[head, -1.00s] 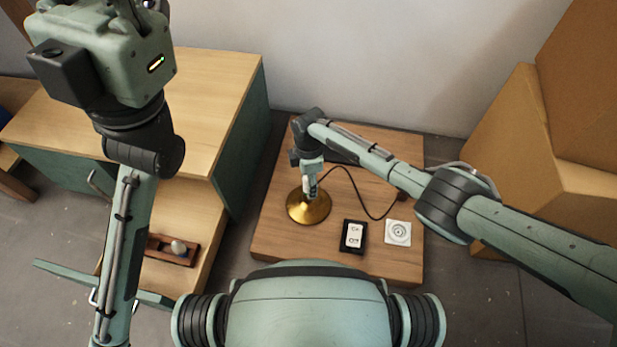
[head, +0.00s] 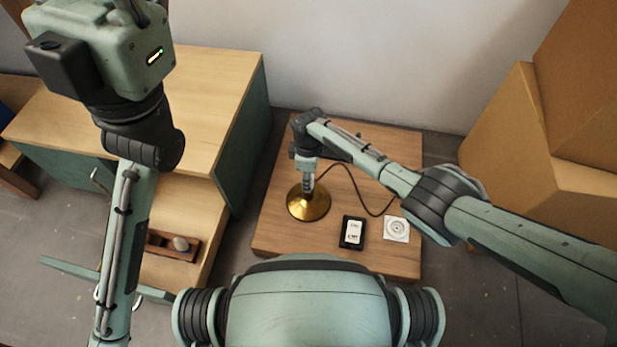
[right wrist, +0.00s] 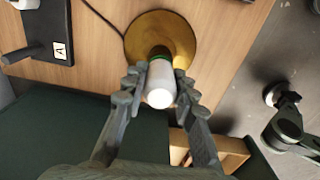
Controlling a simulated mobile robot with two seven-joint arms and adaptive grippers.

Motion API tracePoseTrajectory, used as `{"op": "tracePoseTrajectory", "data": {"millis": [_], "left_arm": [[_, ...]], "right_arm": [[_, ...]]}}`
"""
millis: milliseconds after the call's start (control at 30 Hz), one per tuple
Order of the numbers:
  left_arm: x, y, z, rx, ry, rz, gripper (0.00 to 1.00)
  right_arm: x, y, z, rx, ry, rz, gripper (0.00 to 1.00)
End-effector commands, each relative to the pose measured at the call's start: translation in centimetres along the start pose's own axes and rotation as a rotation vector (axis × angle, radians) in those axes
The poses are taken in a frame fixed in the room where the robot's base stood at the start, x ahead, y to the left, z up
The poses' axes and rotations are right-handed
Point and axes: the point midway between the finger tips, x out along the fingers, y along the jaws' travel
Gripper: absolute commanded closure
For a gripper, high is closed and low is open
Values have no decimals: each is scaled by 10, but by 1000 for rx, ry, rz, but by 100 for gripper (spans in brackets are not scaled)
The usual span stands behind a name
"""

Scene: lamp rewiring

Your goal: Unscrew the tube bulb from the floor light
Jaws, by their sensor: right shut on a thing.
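The floor light has a round brass base (head: 309,206) on a low wooden table. Its white tube bulb (right wrist: 160,88) stands up from the base in the right wrist view, with a green ring at its lower end. My right gripper (right wrist: 158,80) is shut on the tube bulb, one finger on each side. In the head view the right gripper (head: 308,184) points down over the brass base and hides most of the bulb. My left gripper (head: 135,8) is raised at the top left, away from the light; its fingertips are cut off by the frame.
A black-framed switch (head: 352,232) and a white square plate (head: 397,229) lie on the wooden table (head: 290,240). A dark cable runs from the light. Cardboard boxes (head: 505,130) stand at right. A tray (head: 158,245) with a small rounded object sits in the left cabinet.

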Motion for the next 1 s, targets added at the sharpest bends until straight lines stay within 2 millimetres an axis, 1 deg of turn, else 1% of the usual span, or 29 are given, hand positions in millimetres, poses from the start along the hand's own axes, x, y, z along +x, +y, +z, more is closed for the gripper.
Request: {"op": "tracePoseTrajectory", "data": {"millis": [67, 300, 400, 500, 767, 867, 1000], "left_arm": [[-3, 0, 0, 0, 0, 0, 81], [-12, 2, 1, 0, 0, 0, 81], [-14, 2, 2, 0, 0, 0, 81], [-14, 2, 2, 0, 0, 0, 81], [-14, 2, 2, 0, 0, 0, 81], [-18, 2, 2, 0, 0, 0, 81], [-26, 3, 3, 0, 0, 0, 81]], "right_arm": [[1, 2, 0, -83, 1, 4, 98], [0, 2, 0, -526, -1, 5, 98], [0, 2, 0, -640, -1, 5, 98], [-1, 2, 0, -680, -1, 4, 98], [-1, 2, 0, -690, -1, 5, 98], [0, 2, 0, -788, -2, 5, 98], [1, 3, 0, -1062, -3, 7, 98]]}}
